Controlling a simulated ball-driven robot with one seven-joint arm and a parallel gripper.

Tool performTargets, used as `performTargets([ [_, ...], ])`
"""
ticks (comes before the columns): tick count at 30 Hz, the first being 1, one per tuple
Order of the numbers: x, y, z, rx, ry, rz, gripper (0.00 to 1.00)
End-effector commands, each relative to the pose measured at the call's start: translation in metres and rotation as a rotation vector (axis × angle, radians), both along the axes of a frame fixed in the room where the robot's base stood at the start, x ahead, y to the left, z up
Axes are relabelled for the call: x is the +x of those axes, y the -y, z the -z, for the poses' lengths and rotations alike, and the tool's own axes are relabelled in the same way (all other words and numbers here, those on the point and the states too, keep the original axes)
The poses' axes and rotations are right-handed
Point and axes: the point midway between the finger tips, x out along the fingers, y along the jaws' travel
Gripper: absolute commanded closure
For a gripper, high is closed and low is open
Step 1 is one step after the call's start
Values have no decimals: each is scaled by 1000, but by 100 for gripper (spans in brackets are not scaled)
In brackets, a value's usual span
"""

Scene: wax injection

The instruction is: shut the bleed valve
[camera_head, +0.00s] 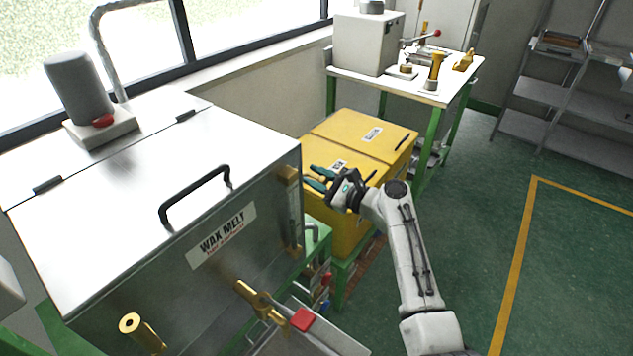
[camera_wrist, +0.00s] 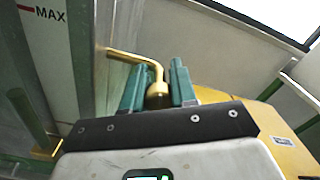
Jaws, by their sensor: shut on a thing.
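The steel wax melt tank (camera_head: 150,185) stands at the left in the head view. My gripper (camera_head: 317,178) is beside its right end, teal fingers pointing at the tank. In the wrist view, a bent brass lever (camera_wrist: 156,72) runs from a fitting by the tank's side to between the two teal fingers of my gripper (camera_wrist: 157,84). My gripper is shut on this lever's end. The lever's upper arm lies roughly level and bends down between the fingers. I see no label naming it as the bleed valve. The fingers and hand hide its lower end.
A yellow cabinet (camera_head: 352,132) stands just behind my gripper. A brass valve (camera_head: 258,298) and a red block (camera_head: 303,319) are low at the tank's front. A "MAX" mark (camera_wrist: 48,14) shows on the tank side. Green floor (camera_head: 570,275) lies open to the right.

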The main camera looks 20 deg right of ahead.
Motion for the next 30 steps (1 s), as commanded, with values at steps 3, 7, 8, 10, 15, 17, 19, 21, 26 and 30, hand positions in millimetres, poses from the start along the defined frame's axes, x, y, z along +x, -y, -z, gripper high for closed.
performTargets([
  [3, 0, 0, 4, -90, 67, 0, 100],
  [7, 0, 0, 5, -190, 140, 0, 100],
  [8, 0, 0, 5, -214, 157, 0, 100],
  [10, 0, 0, 5, -268, 196, 0, 100],
  [15, 0, 0, 5, -399, 291, -1, 100],
  [17, 0, -1, 5, -444, 324, -2, 100],
  [19, 0, -1, 6, -499, 363, -2, 100],
  [21, 0, -1, 5, -553, 403, -2, 100],
  [26, 0, 0, 6, -675, 492, -1, 100],
  [30, 0, 0, 5, -779, 567, -1, 100],
])
